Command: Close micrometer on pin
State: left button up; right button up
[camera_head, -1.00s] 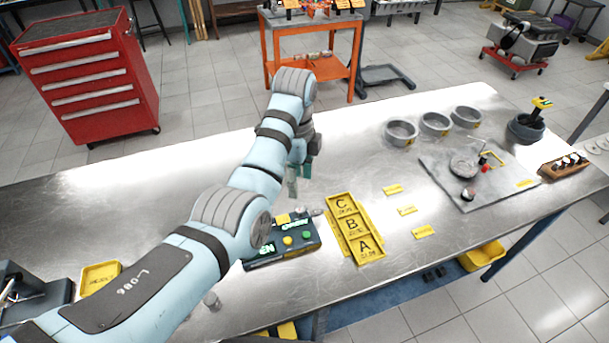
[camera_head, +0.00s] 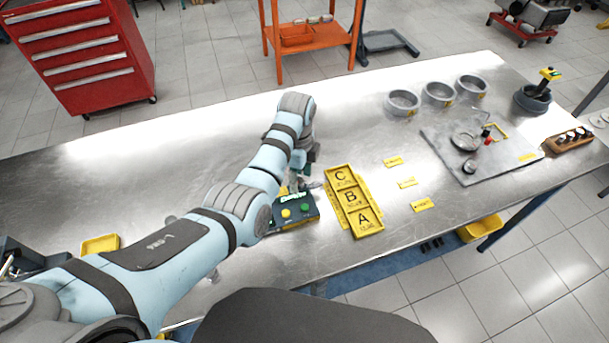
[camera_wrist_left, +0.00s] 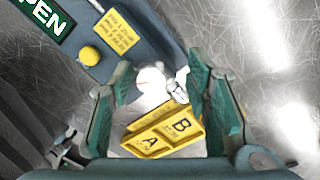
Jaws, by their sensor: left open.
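The dark micrometer box (camera_head: 297,212) with a yellow and a green button sits on the metal bench, left of the yellow A/B/C tray (camera_head: 354,202). In the left wrist view the box (camera_wrist_left: 62,62) shows a green OPEN label, a yellow button (camera_wrist_left: 88,55) and a yellow printed label. My left gripper (camera_head: 300,182) hangs just behind the box, partly hidden by its own arm. In the wrist view its green fingers (camera_wrist_left: 165,100) are apart, with a bright round spot and a small silvery part beyond them. I cannot make out the pin. My right gripper is out of view.
Three grey bowls (camera_head: 439,93) stand at the back right, near a grey plate (camera_head: 515,161) carrying parts. Small yellow labels (camera_head: 407,183) lie right of the tray. A yellow bin (camera_head: 100,244) is at the left. The bench behind my arm is clear.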

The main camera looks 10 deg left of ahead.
pick_arm(q)
jog(key=shift+s+d+r, duration=0.1)
jog(key=shift+s+r, duration=0.15)
jog(key=shift+s, duration=0.15)
jog(key=c, duration=0.5)
jog(key=shift+s+r, duration=0.1)
jog(key=shift+s, duration=0.05)
jog(key=shift+c, duration=1.4)
grip_shut()
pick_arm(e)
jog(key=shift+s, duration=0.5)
